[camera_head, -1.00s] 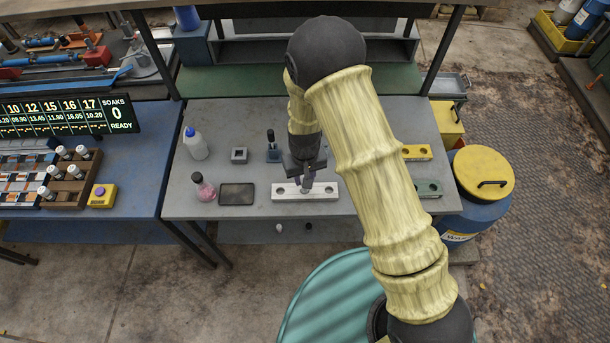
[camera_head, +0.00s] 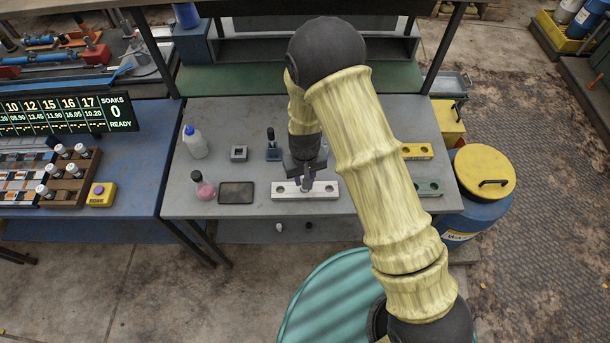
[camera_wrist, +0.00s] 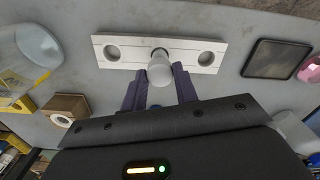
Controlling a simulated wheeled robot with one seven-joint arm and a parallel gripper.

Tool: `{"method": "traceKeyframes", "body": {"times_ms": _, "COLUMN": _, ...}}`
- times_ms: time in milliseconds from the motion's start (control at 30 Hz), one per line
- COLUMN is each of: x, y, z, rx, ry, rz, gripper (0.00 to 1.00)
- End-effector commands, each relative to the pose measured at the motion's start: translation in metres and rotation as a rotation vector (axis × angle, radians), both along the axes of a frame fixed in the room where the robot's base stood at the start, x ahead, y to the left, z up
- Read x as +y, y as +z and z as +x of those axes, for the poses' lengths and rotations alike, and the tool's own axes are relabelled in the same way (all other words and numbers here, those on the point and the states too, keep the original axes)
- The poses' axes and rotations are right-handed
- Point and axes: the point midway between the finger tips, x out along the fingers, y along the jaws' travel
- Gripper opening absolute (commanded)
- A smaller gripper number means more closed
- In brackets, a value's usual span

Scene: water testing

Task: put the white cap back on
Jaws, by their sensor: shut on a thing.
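My gripper (camera_head: 307,184) points down over the middle of the white holder block (camera_head: 333,190) on the grey table. In the wrist view my two purple fingers (camera_wrist: 160,82) are closed on a rounded white piece, which looks like the white cap (camera_wrist: 159,70). The white holder block (camera_wrist: 118,50) lies just beyond it, with one round recess at each end in plain view. The white cap overlaps the middle recess, where a dark ring shows behind it. Whether the cap touches anything there is hidden.
Left of the block are a dark flat pad (camera_head: 236,193), a pink flask (camera_head: 203,188) and a white bottle with a blue cap (camera_head: 195,144). A grey square block (camera_head: 239,154) stands behind. Yellow (camera_head: 417,151) and green (camera_head: 428,188) holders sit at the right.

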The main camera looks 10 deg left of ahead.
Motion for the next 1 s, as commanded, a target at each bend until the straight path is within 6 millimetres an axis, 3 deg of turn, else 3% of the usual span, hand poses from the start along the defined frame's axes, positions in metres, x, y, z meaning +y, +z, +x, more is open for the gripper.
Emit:
{"method": "traceKeyframes", "body": {"times_ms": 367, "x": 0.0001, "y": -0.0096, "z": -0.0001, "rx": 0.000, "ry": 0.000, "rz": 0.000, "gripper": 0.16}}
{"method": "traceKeyframes", "body": {"times_ms": 400, "x": 0.0001, "y": -0.0086, "z": -0.0001, "rx": 0.000, "ry": 0.000, "rz": 0.000, "gripper": 0.37}}
{"method": "traceKeyframes", "body": {"times_ms": 500, "x": 0.0001, "y": -0.0085, "z": -0.0001, "rx": 0.000, "ry": 0.000, "rz": 0.000, "gripper": 0.55}}
{"method": "traceKeyframes", "body": {"times_ms": 1000, "x": 0.0000, "y": -0.0070, "z": 0.0000, "rx": 0.000, "ry": 0.000, "rz": 0.000, "gripper": 0.55}}
